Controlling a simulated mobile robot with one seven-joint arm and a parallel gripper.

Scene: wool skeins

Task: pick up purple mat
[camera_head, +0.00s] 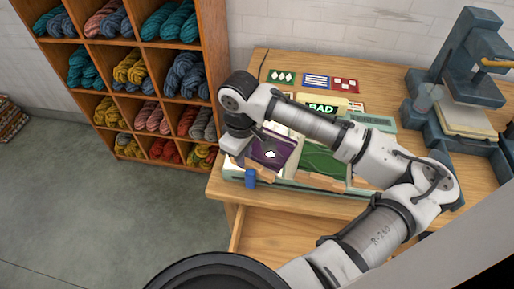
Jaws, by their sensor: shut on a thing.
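The purple mat (272,154) with a white emblem shows at the left part of a pale tray on the wooden table. My gripper (243,160) is at the mat's left edge and is shut on it. The arm reaches in from the lower right and bends down over the table's front left. The fingertips are small and partly hidden by the wrist. I cannot tell whether the mat is clear of the tray.
A green mat (322,162) lies right of the purple one, partly behind my arm. A blue object (251,179) is near the table's front edge. A dark press (468,70) stands right. A yarn shelf (150,90) is left.

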